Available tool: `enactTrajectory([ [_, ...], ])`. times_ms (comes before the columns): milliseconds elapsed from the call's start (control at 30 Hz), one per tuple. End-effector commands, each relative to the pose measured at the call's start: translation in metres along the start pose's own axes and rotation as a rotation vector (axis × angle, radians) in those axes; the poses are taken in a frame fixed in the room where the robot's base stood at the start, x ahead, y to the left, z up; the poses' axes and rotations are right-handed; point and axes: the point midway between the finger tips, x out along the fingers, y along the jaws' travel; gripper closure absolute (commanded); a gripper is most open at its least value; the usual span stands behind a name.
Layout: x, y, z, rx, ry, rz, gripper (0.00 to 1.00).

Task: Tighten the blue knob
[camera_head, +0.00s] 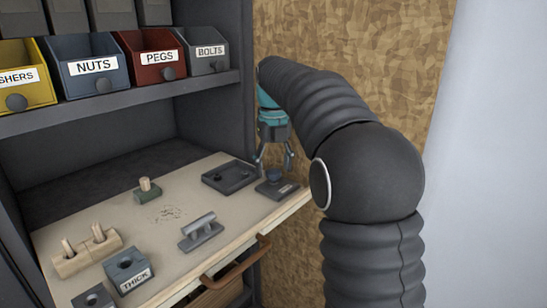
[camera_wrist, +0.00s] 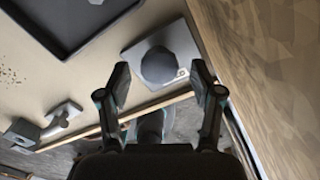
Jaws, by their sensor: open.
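The blue knob (camera_head: 273,174) looks dark blue-grey and sits on a small labelled plate (camera_head: 277,190) at the right end of the workbench. In the wrist view the knob (camera_wrist: 158,65) looks dark and rounded on its grey plate (camera_wrist: 183,36). My gripper (camera_head: 273,161) points down just above the knob, its fingers apart. In the wrist view my gripper (camera_wrist: 160,80) is open, with a fingertip towards either side of the knob and clear gaps showing. I cannot tell the exact height between fingertips and knob.
A dark shallow tray (camera_head: 229,176) lies left of the knob plate. A grey handled block (camera_head: 201,231), a green block with a peg (camera_head: 147,189), a wooden peg holder (camera_head: 86,250) and a THICK block (camera_head: 128,270) stand further left. A plywood wall (camera_head: 350,50) rises close on the right.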

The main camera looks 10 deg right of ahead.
Motion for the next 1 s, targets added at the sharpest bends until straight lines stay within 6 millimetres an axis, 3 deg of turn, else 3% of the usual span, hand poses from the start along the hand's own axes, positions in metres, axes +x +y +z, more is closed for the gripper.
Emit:
enactTrajectory([
  [167, -0.017, 0.0, 0.001, 0.0, -0.003, 0.0, 0.34],
  [600, -0.092, -0.001, 0.001, 0.001, -0.004, -0.001, 0.34],
  [1000, -0.119, -0.001, -0.001, 0.001, -0.001, 0.0, 0.34],
])
